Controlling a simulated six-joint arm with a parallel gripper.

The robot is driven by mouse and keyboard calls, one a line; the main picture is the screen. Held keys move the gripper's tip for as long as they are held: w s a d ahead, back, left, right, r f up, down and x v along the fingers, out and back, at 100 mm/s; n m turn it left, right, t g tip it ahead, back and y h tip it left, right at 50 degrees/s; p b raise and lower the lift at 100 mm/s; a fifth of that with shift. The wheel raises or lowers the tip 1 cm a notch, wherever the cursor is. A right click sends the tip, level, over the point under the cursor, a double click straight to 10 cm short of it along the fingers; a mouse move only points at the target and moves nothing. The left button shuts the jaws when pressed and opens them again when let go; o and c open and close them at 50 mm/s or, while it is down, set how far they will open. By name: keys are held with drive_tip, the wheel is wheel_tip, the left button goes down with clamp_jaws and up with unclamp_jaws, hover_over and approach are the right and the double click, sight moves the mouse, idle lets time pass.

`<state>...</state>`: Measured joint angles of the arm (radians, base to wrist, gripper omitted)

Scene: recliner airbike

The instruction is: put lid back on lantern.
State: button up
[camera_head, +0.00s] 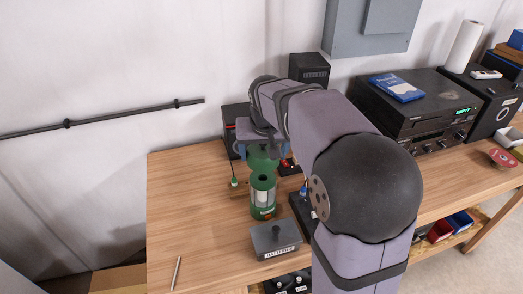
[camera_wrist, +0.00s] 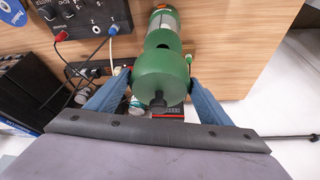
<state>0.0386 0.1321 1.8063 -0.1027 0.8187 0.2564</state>
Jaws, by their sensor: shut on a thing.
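The green lantern (camera_head: 262,197) stands upright on the wooden table in the head view, with a pale glass band around its middle. Its green top and glass (camera_wrist: 164,19) also show in the wrist view. My gripper (camera_head: 261,149) is shut on the green round lid (camera_head: 262,162), at the lantern's top end in the head view. In the wrist view my two blue fingers (camera_wrist: 158,82) press the sides of the lid (camera_wrist: 155,73), whose black knob faces the camera. The lid partly overlaps the lantern there. I cannot tell whether they touch.
A dark box labelled batteries (camera_head: 276,240) stands in front of the lantern. A pen-like rod (camera_head: 176,273) lies near the table's front left. Black devices with cables (camera_wrist: 95,18) are close by. Stereo equipment (camera_head: 416,108) fills the right side. The table's left part is mostly clear.

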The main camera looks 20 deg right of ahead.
drive_tip(key=shift+f+b, duration=2.5)
drive_tip(key=shift+f, duration=0.65)
drive_tip(key=shift+f, duration=0.1)
idle(0.6)
drive_tip(key=o, duration=1.2)
drive_tip(key=shift+o, duration=0.3)
drive_tip(key=shift+r+p, duration=3.05)
drive_tip(key=shift+r, duration=0.45)
clamp_jaws()
